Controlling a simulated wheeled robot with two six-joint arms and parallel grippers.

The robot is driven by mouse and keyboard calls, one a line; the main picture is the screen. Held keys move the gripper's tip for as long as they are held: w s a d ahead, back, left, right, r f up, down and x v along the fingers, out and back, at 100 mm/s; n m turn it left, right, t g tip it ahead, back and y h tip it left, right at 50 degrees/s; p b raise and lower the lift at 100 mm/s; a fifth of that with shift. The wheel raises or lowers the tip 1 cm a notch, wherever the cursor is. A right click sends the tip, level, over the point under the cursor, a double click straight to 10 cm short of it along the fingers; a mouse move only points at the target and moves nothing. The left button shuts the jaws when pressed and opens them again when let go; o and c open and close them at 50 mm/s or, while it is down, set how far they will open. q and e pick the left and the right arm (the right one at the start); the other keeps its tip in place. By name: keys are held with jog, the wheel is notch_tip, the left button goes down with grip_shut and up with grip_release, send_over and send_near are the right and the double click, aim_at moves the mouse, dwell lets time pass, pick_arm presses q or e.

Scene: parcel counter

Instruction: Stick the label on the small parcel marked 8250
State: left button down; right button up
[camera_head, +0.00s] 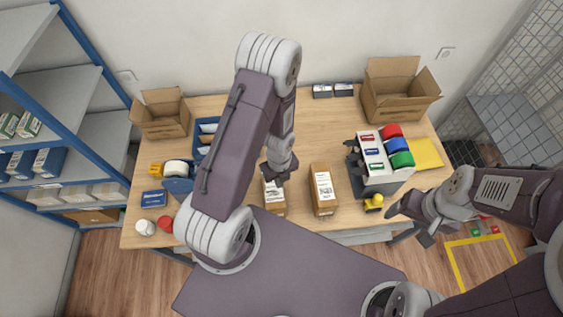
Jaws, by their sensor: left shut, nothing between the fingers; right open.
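Two small brown parcels stand on the table, a left one (274,207) and a right one (323,206). Each has a white printed patch on top. The print is too small to read, so I cannot tell which is marked 8250. A dispenser (378,178) holds white cards with red, blue and green marks beside red, blue and green rolls. I cannot make out a separate loose label. My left gripper (275,178) is shut and empty, over the far end of the left parcel and partly covering it. My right gripper (408,226) is open and empty near the table's front right edge.
A yellow-topped object (374,202) stands between the dispenser and my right gripper. Open cartons stand at the back left (161,117) and back right (399,93).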

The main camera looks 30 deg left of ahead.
pick_arm(q)
jog(key=s+a+r, duration=0.1)
jog(key=a+r, duration=0.1)
jog(key=b, duration=0.6)
send_over(274, 195)
jog(key=f, duration=0.7)
jog(key=shift+w+d+f, duration=0.1)
jog(key=shift+w+d, duration=0.15)
jog(key=shift+w, duration=0.1)
jog(key=shift+s+f+b, duration=0.1)
jog(key=shift+f+b, duration=0.15)
jog(key=shift+b, duration=0.05)
jog(key=shift+s+a+r, duration=0.15)
jog(key=shift+s+a, duration=0.15)
jog(key=shift+s, duration=0.1)
jog(key=shift+w+d, duration=0.15)
jog(key=shift+w+f+b, duration=0.15)
jog(key=shift+f+b, duration=0.2)
jog(key=shift+f, duration=0.1)
jog(key=shift+f+b, duration=0.3)
jog(key=shift+b, duration=0.05)
jog(key=shift+f+b, duration=0.85)
jog(key=shift+b, duration=0.05)
pick_arm(e)
notch_tip(274, 195, down, 8)
jog(key=s+a, duration=0.1)
jog(key=s, duration=0.1)
jog(key=shift+f, duration=0.25)
